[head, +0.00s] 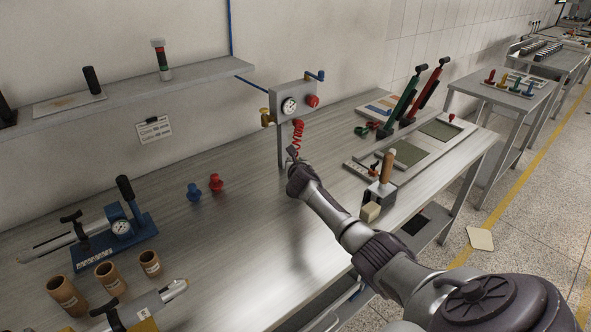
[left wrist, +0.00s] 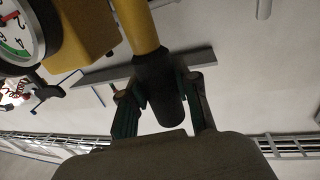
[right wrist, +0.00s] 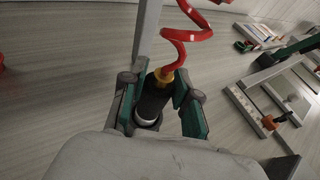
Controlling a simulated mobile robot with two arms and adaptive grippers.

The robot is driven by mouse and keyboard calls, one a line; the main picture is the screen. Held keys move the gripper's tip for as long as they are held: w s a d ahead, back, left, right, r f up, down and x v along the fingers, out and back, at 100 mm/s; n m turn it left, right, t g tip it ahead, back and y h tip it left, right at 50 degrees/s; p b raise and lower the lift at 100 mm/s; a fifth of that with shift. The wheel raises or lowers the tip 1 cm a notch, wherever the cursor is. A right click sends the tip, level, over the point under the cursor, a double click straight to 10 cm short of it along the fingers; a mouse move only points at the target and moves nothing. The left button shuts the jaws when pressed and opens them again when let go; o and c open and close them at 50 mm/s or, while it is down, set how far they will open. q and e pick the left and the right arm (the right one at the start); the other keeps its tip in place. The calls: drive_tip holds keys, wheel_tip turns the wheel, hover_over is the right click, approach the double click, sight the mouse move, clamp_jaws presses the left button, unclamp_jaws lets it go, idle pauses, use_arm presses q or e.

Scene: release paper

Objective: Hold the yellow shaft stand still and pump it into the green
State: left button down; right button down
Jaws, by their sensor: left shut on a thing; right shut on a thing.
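In the left wrist view, a yellow body (left wrist: 78,38) carries a white dial gauge (left wrist: 20,32) with a green band low on its face; the needle reading is unclear. A yellow shaft (left wrist: 137,25) ends in a black grip (left wrist: 158,85). My left gripper (left wrist: 165,108) is shut around this grip. It does not show in the head view. My right gripper (right wrist: 157,95) is shut on a black cylindrical fitting (right wrist: 152,98) with a brass-coloured end, joined to a red coiled hose (right wrist: 180,38). In the head view my right gripper (head: 293,158) is under the gauge box.
The gauge box (head: 295,103) stands on a post on the metal bench (head: 255,220). Blue and red knobs (head: 216,182), a blue-based pump (head: 120,235) and brown cups (head: 110,277) stand left. Green and red pumps (head: 405,100) and trays stand right.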

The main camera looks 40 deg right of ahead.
wheel_tip(320, 180, up, 8)
drive_tip(key=shift+f, duration=0.1)
drive_tip(key=s+a+f+m+y, duration=0.3)
drive_tip(key=s+a+f+y, duration=0.1)
drive_tip(key=a, duration=0.5)
drive_tip(key=s+a+f+m+y, duration=0.3)
drive_tip(key=s+a, duration=0.3)
drive_tip(key=a, duration=0.3)
drive_tip(key=s+a+f+m+y, duration=0.3)
drive_tip(key=s+a+f+y, duration=0.2)
drive_tip(key=a, duration=0.4)
drive_tip(key=shift+s+a+g+y, duration=0.2)
drive_tip(key=shift+s+g+y, duration=0.1)
drive_tip(key=shift+s+g, duration=0.15)
drive_tip(key=shift+s, duration=0.1)
drive_tip(key=shift+a, duration=2.85)
drive_tip(key=shift+s+a, duration=0.1)
drive_tip(key=shift+a, duration=1.05)
